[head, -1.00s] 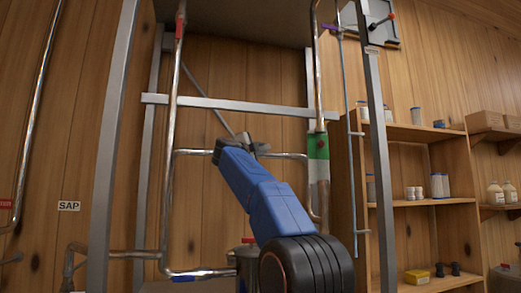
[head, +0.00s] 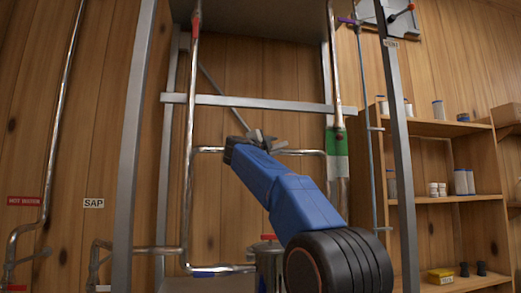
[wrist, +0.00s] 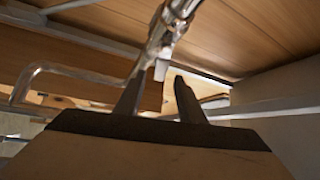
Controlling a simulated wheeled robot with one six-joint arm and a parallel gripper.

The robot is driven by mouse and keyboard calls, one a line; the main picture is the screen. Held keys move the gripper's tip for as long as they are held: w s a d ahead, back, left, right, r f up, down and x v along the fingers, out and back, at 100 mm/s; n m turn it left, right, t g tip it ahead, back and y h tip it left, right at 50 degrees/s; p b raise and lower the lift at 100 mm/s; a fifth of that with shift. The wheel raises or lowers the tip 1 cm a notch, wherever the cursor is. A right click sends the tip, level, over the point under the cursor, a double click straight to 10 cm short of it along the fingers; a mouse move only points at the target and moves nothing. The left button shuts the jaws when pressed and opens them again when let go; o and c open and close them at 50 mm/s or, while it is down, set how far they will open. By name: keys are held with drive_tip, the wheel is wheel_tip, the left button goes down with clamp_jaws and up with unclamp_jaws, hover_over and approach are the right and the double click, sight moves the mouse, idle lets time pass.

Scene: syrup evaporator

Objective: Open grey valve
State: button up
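In the wrist view, a shiny metal pipe fitting (wrist: 172,28) with a short pale grey piece (wrist: 161,70) hanging below it is just beyond my fingertips. It may be the grey valve, but I cannot tell for sure. My gripper (wrist: 160,80) has its two dark fingers apart, with the grey piece seen between or just past the tips; contact is not clear. In the head view, my gripper (head: 262,138) is in front of the horizontal pipe (head: 300,152), left of the green band (head: 336,155). My arm hides part of that pipe.
A metal frame post (head: 135,150) stands at left and another (head: 398,150) at right. A red-topped metal canister (head: 268,262) stands below my arm. Wooden shelves (head: 440,200) with jars are at right. A SAP label (head: 93,203) and pipes are on the left wall.

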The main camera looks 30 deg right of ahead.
drive_tip(key=v, duration=1.3)
drive_tip(key=shift+a, duration=0.2)
drive_tip(key=shift+s, duration=0.1)
drive_tip(key=shift+c, duration=0.6)
